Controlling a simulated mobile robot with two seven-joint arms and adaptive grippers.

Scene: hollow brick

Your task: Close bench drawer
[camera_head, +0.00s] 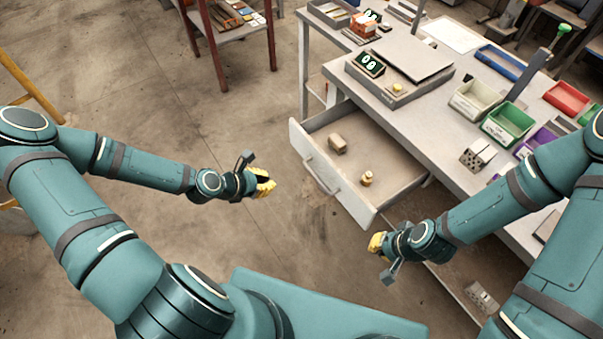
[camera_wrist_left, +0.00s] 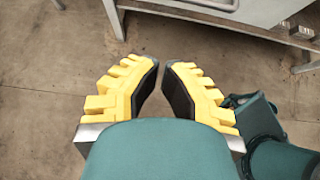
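The bench drawer (camera_head: 333,188) is pulled well out from the grey bench (camera_head: 402,115), its pale front facing lower left. Its handle (camera_head: 318,178) is on that front. My left gripper (camera_head: 270,185) is left of the drawer front, apart from the handle. In the left wrist view its yellow fingers (camera_wrist_left: 161,66) angle towards each other with a narrow empty gap; a handle (camera_wrist_left: 215,4) shows at the top edge. My right gripper (camera_head: 375,244) is below the drawer's near corner; its opening is unclear.
A dark red table (camera_head: 236,35) stands at the back. The floor left of the drawer is clear.

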